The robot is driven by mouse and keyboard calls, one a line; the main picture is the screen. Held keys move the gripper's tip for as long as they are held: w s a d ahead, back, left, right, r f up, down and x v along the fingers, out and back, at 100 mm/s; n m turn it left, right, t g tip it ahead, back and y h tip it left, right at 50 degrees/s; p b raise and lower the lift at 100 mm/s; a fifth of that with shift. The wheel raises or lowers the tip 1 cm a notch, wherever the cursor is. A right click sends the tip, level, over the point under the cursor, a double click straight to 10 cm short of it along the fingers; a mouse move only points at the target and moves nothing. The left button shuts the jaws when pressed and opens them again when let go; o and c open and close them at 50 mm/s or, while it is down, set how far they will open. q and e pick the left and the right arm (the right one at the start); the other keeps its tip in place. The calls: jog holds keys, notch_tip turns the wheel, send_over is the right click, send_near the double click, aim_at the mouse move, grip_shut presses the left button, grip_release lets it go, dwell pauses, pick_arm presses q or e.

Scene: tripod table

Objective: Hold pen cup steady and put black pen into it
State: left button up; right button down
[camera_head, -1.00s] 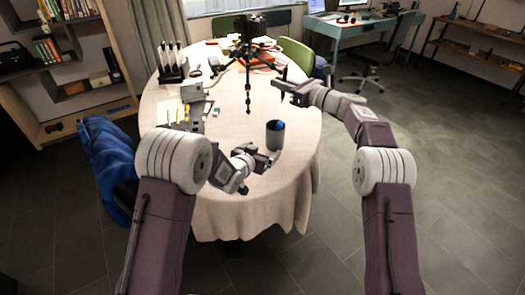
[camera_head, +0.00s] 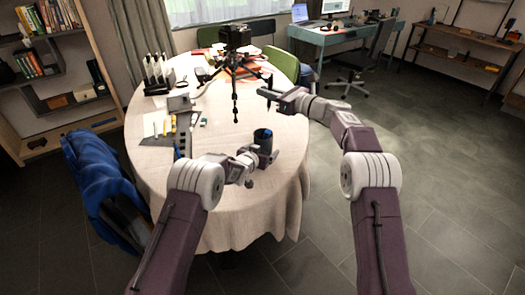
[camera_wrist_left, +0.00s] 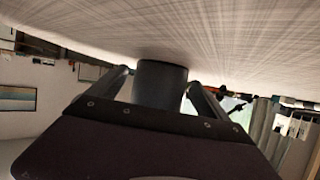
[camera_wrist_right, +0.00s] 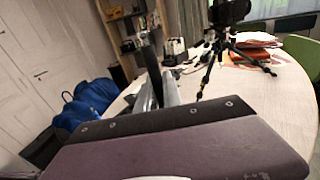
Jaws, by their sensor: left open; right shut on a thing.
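The dark blue pen cup (camera_head: 263,143) stands upright near the front right of the round table. My left gripper (camera_head: 255,154) is open beside it. In the left wrist view, which is upside down, the cup (camera_wrist_left: 160,84) sits between the two spread fingers; contact cannot be told. My right gripper (camera_head: 272,93) is shut on the black pen (camera_head: 269,82), above the table's right edge, farther back than the cup. The right wrist view shows the pen (camera_wrist_right: 150,72) as a dark upright shape at the fingers. The cup's inside shows little.
A black camera tripod (camera_head: 235,68) stands behind the cup, one leg reaching near my right gripper. A pen rack (camera_head: 158,75), papers and small tools lie on the table's (camera_head: 215,217) left side. A blue jacket on a chair (camera_head: 95,180) is at the left.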

pick_arm(q)
jog(key=c, duration=1.6)
pick_arm(e)
jog(key=shift+f, duration=3.55)
jog(key=c, duration=1.4)
grip_release()
jog(key=v, duration=1.2)
